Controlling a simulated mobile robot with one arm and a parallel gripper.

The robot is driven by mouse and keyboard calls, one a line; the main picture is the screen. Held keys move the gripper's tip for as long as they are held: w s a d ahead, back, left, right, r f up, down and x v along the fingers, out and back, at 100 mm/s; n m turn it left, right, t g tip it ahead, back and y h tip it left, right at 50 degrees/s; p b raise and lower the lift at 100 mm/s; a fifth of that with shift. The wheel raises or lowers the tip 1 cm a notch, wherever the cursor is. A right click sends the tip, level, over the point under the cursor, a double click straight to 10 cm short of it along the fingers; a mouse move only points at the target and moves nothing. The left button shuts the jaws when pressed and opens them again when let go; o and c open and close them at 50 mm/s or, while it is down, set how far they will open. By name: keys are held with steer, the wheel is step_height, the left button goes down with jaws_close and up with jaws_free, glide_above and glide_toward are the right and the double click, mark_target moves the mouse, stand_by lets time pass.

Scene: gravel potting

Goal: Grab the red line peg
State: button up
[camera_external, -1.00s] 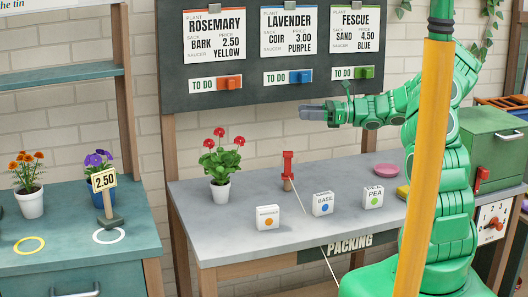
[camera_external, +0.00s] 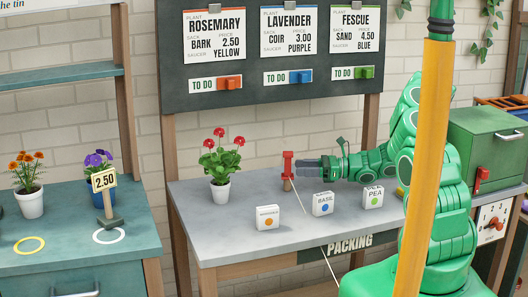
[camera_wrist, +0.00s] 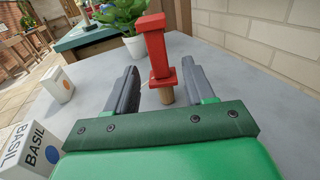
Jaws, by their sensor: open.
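The red line peg (camera_external: 288,165) stands upright on a short wooden base on the grey packing table, and a thin pale line runs from it. In the wrist view the red peg (camera_wrist: 158,55) rises in the gap between my fingers, toward their tips, with its wooden foot (camera_wrist: 165,95) below. My gripper (camera_external: 300,166) is level at the peg's height, reaching in from the right. In the wrist view my gripper (camera_wrist: 161,80) is open, one grey finger on each side of the peg, with visible gaps.
White seed boxes stand nearby, the orange-dot box (camera_external: 268,218), the basil box (camera_external: 323,204) and the pea box (camera_external: 373,197). A potted red flower (camera_external: 221,168) stands left of the peg. The thin line (camera_external: 312,235) crosses the table's front edge.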

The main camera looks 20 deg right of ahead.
mark_target(287, 171)
steer(key=shift+x, duration=3.6)
steer(key=shift+f, duration=0.1)
jaws_close()
